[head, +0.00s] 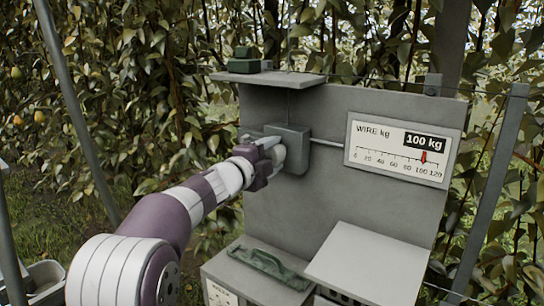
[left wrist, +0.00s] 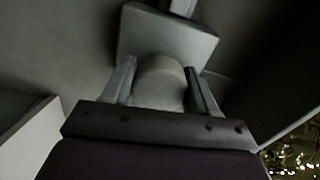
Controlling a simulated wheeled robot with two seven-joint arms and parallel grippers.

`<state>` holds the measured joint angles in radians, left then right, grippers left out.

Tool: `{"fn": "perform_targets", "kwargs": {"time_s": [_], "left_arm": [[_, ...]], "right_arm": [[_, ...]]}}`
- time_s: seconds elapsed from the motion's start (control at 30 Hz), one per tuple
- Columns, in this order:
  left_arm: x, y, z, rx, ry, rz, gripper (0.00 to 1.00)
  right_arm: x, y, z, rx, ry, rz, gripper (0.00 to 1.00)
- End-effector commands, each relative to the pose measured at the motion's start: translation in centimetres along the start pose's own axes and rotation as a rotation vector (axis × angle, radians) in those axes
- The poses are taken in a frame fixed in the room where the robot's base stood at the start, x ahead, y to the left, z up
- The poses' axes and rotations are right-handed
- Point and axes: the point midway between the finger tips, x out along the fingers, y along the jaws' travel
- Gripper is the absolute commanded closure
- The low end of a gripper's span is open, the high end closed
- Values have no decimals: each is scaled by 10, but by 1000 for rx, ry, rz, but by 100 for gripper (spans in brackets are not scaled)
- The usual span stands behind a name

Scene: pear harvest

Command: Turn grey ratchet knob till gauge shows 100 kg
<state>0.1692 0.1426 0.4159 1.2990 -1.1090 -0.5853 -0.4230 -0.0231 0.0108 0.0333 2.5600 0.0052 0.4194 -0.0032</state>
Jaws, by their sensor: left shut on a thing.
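The grey ratchet knob (head: 279,155) sticks out from a grey housing (head: 293,140) on the upright grey panel. My left gripper (head: 268,152) is shut on the knob, with one finger on each side of it. In the left wrist view the rounded knob (left wrist: 160,82) sits between the two fingers (left wrist: 161,88), in front of the square housing (left wrist: 170,35). The wire gauge (head: 403,155) at the panel's right has its red pointer (head: 423,157) at the 100 mark. A black label (head: 424,141) above it reads "100 kg". My right gripper is not in view.
A small shelf (head: 300,79) with a dark green object (head: 244,62) juts out above the housing. Metal posts and leafy pear trees stand around the panel.

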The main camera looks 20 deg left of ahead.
Motion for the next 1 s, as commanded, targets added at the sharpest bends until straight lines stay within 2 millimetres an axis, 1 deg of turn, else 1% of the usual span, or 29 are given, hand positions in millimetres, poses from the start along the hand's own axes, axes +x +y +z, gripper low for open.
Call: {"fn": "perform_targets", "kwargs": {"time_s": [0.13,0.17,0.2,0.23,0.47,0.57,0.67,0.77,0.9,1.0], "left_arm": [[0,2,0,-2,-1,3,72],[0,2,0,-2,-1,3,32],[0,2,0,-2,-1,3,19],[0,2,0,-2,-1,3,18],[0,1,0,-1,0,1,18],[-5,1,0,-1,0,1,18],[-19,2,1,-1,-2,0,18],[-43,2,1,0,-3,0,18],[-80,2,1,-1,-3,0,18],[-103,2,1,-1,-4,1,18]], "right_arm": [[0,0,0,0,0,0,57],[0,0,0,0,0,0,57],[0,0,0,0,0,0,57],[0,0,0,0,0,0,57],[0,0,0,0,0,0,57],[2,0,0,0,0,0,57],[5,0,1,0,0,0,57],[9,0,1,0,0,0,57],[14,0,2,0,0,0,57],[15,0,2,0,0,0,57]]}}
